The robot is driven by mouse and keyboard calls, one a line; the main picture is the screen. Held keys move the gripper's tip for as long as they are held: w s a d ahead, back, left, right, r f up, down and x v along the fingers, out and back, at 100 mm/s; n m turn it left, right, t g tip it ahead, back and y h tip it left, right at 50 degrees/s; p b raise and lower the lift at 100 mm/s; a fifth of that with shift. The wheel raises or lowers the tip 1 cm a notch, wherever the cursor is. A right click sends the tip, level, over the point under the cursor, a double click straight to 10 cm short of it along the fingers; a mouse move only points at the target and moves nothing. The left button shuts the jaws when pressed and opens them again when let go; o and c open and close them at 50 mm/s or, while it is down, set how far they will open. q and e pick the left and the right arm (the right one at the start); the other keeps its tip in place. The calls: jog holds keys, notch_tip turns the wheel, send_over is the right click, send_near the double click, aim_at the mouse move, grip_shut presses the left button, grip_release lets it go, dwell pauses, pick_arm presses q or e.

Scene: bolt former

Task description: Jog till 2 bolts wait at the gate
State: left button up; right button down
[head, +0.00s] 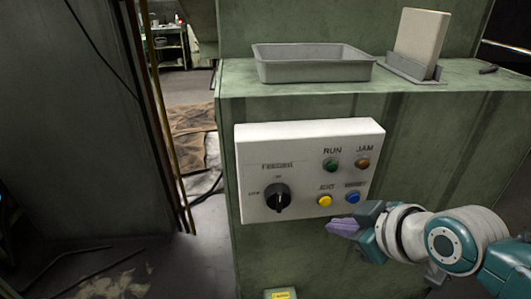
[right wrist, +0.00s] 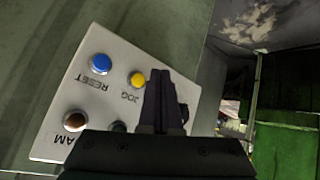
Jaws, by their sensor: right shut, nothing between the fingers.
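The white control panel (head: 306,168) is on the front of the green machine. It has a yellow JOG button (head: 324,201), a blue RESET button (head: 352,197), a green RUN button or lamp (head: 331,165), an amber JAM one (head: 362,164) and a black feeder knob (head: 278,197). My right gripper (head: 342,226) is shut and empty, just below the yellow and blue buttons. In the right wrist view its fingers (right wrist: 163,105) are beside the yellow button (right wrist: 137,79); contact cannot be told. The blue button (right wrist: 100,63) is farther left there. No bolts or gate show. My left gripper is out of view.
A grey tray (head: 312,65) and a pale plate in a grey holder (head: 412,69) stand on the machine's top (head: 240,78). A dark cabinet wall (head: 75,120) is at left. Open floor with brown mats (head: 190,130) lies between them.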

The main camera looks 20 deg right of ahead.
jog(key=shift+s+a+p, duration=0.15)
jog(key=shift+s+p, duration=0.1)
jog(key=shift+s, duration=0.3)
jog(key=shift+s+a+p, duration=0.15)
jog(key=shift+s+p, duration=0.05)
jog(key=shift+s, duration=0.35)
jog(key=s+a+r+m+g+p, duration=0.1)
jog(key=s+a+r+m+g, duration=0.15)
jog(key=s+r, duration=0.55)
jog(key=s+a+r+m+g+p, duration=0.1)
jog(key=s+a+r+g, duration=0.25)
jog(key=s, duration=0.75)
notch_tip(320, 180, up, 34)
jog(key=p, duration=3.3)
jog(key=shift+n+h+p, duration=0.3)
jog(key=shift+n+p, duration=0.05)
jog(key=shift+p, duration=0.05)
jog(key=shift+d+f, duration=0.1)
